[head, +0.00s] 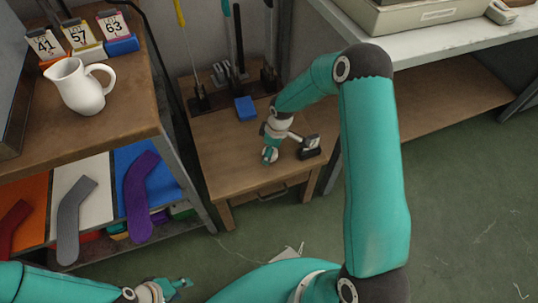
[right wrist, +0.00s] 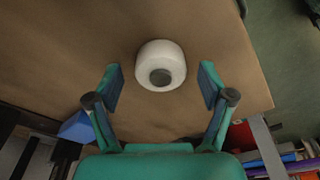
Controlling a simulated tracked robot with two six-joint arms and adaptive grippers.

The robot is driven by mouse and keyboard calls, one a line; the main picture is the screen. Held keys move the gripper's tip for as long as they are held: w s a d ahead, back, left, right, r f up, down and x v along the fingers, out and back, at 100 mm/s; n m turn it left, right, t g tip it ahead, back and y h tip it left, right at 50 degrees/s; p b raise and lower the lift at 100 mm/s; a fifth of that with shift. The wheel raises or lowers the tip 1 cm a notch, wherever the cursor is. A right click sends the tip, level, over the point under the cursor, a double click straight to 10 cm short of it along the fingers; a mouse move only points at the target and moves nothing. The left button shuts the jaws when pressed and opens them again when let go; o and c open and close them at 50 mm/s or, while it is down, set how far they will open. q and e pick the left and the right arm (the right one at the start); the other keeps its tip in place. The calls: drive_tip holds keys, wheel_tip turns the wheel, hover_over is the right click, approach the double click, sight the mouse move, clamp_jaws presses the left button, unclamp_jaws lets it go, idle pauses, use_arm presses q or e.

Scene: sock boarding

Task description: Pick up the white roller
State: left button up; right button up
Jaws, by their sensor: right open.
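The white roller (right wrist: 160,66) stands on the brown wooden tabletop (right wrist: 60,60) in the right wrist view, a short rounded cylinder with a grey round centre facing the camera. My right gripper (right wrist: 160,82) is open, one finger on each side of the roller with a gap on both sides. In the head view my right gripper (head: 270,155) points down over the small wooden table (head: 225,150), and I cannot clearly make out the roller there. My left gripper (head: 182,284) is low in the head view, away from the table; its opening is unclear.
A blue block (head: 245,108) and dark stands with upright tools (head: 235,75) are at the table's back. The left shelf holds a white pitcher (head: 82,86), number cards (head: 80,36) and, lower down, a purple sock shape (head: 140,195). A pale workbench (head: 430,45) stands at right.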

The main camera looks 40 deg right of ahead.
drive_tip(key=c, duration=1.3)
drive_tip(key=shift+r, duration=0.2)
wheel_tip(320, 180, up, 20)
drive_tip(key=p, duration=0.5)
drive_tip(key=shift+f, duration=0.15)
